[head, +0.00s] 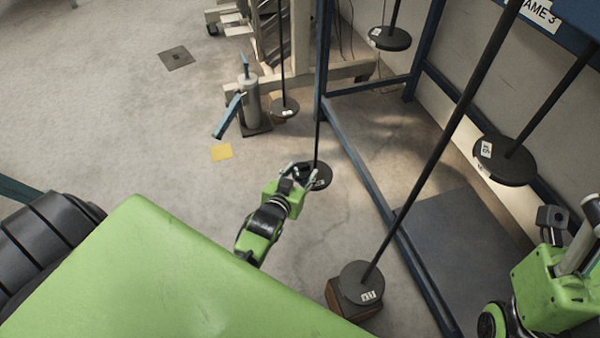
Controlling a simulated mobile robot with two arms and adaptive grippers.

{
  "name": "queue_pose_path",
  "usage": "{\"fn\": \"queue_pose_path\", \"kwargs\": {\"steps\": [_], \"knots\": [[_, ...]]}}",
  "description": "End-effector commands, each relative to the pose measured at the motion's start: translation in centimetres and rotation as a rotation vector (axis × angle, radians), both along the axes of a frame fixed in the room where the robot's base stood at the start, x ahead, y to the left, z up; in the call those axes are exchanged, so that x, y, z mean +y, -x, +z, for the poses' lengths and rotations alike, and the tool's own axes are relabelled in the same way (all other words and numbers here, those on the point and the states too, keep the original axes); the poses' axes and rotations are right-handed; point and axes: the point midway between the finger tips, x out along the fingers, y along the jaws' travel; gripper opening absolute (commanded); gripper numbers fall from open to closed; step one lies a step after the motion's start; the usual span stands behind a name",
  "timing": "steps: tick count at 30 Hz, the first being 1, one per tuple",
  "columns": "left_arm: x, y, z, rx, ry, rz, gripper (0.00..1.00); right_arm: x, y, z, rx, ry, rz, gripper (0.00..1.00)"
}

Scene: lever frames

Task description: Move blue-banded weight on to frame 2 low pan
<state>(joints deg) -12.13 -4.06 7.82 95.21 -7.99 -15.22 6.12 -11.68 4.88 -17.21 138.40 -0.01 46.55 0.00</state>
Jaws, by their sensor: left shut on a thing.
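My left gripper (304,174) is shut on a small dark object (301,169), probably the weight. No blue band can be made out, as the fingers cover much of it. The gripper is at a low, round dark pan (322,180) on a thin rod. I cannot tell whether the object touches the pan. No frame 2 label is readable, so I cannot confirm which frame this pan belongs to. My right gripper (583,222) is at the right edge, partly cut off, and its opening is unclear.
Other dark pans hang on rods, one at the back (285,108), one high up (391,39) and one at right (505,165). A labelled disc (361,287) sits above a brown block (345,308). Blue frame posts (390,215) stand at right.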

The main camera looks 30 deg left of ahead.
Motion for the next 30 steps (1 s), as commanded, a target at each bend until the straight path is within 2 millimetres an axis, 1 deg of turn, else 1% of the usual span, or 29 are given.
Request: {"fn": "queue_pose_path", "kwargs": {"steps": [1,21,30], "knots": [[-0.1,-0.2,0.3,-0.006,0.0,0.0,0.13,0.0,0.0,0.0,-0.002,0.002,0.0,0.62],[-1.4,-1.6,0.3,-0.006,-0.001,0.0,0.13,0.1,0.0,0.1,-0.007,0.005,0.0,0.62],[-1.5,-1.7,0.3,-0.006,-0.002,0.0,0.13,-0.1,0.0,0.2,-0.007,-0.005,-0.001,0.62]]}}
